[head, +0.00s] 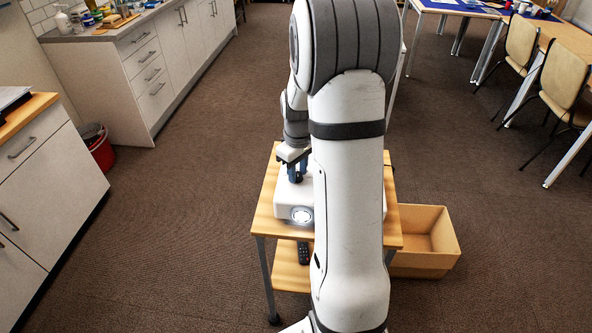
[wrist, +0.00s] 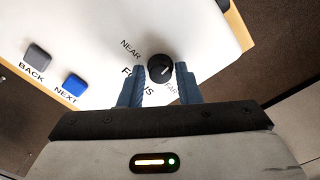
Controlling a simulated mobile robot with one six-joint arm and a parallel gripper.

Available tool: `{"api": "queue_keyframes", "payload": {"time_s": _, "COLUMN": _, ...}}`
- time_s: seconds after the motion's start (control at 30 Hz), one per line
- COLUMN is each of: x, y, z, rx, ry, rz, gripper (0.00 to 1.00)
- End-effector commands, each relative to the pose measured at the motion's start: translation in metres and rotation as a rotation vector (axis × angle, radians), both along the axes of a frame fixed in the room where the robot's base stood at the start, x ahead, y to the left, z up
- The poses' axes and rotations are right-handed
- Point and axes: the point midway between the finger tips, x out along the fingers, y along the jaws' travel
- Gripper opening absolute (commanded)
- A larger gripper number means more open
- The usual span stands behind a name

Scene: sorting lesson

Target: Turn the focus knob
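The focus knob (wrist: 160,68) is a round black knob with a short white mark, on top of a white projector (wrist: 105,25). "NEAR" is printed to its left and "FAR" to its lower right; the "FOCUS" label is partly covered by a finger. My gripper (wrist: 160,72) has its two blue fingers apart, one on each side of the knob, with a small gap visible at each side. In the head view, the projector (head: 290,202) stands on a small wooden table, and my gripper (head: 297,172) is over its top. The knob is hidden there.
A grey BACK button (wrist: 37,54) and a blue NEXT button (wrist: 75,82) are left of the knob. The wooden table (head: 268,222) has a lower shelf with a dark remote (head: 303,253). A tan box (head: 440,262) stands right of it.

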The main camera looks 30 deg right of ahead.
Motion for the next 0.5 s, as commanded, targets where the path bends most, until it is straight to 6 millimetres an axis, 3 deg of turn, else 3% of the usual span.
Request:
{"api": "queue_keyframes", "payload": {"time_s": 0.3, "x": 0.0001, "y": -0.0001, "z": 0.0003, "rx": -0.001, "ry": 0.000, "rz": 0.000, "gripper": 0.04}}
{"api": "queue_keyframes", "payload": {"time_s": 0.5, "x": 0.0003, "y": -0.0002, "z": -0.0004, "rx": -0.001, "ry": -0.001, "rz": -0.057, "gripper": 0.03}}
